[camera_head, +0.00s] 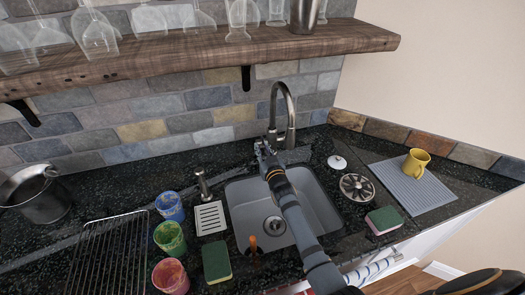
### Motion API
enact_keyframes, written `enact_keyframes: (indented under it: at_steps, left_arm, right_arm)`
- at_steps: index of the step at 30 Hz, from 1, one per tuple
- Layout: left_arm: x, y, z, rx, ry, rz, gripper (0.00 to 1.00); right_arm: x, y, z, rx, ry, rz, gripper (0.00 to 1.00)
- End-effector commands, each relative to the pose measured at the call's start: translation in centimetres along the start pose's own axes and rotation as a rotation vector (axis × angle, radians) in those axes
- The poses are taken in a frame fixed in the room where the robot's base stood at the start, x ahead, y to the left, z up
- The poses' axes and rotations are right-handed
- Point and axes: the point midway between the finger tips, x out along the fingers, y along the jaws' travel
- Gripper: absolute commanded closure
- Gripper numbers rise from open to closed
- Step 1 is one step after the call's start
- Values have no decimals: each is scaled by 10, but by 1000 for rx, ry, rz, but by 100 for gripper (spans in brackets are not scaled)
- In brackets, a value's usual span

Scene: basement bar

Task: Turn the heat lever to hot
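A metal gooseneck faucet (284,98) stands behind the sink (238,200), its spout curving up and over. My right arm crosses the sink from the lower right. My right gripper (263,147) is at the lower part of the faucet, overlapping its base in the picture. I cannot tell whether it touches the faucet. Its fingers are small and dark, and their opening is unclear. The heat lever cannot be made out; it may be hidden behind the gripper. My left gripper is not in view.
Left of the sink are a soap dispenser (203,184), a white slotted dish (209,218), a sponge (216,262), coloured cups (170,238) and a wire rack (105,255). Right are a drain strainer (357,187), another sponge (384,220) and a yellow mug (416,162). A wooden shelf (200,50) overhangs.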

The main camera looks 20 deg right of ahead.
Motion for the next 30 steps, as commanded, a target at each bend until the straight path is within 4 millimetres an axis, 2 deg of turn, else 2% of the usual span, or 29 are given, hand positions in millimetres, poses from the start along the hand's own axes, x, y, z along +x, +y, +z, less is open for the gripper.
enact_keyframes:
  at_steps: [10, 13, 17, 24, 30]
  left_arm:
    - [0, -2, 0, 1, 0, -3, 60]
    - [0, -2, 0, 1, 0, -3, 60]
    - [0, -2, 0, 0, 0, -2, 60]
    - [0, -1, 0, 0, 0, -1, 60]
    - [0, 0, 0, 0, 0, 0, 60]
  right_arm:
    - [-1, 0, 1, 0, -1, 0, 72]
    - [-7, 0, 1, 1, -1, 1, 72]
    - [-31, 0, 2, 2, -3, 0, 72]
    - [-90, 0, 2, 1, -3, 0, 72]
    - [-116, 0, 1, 1, -2, 0, 72]
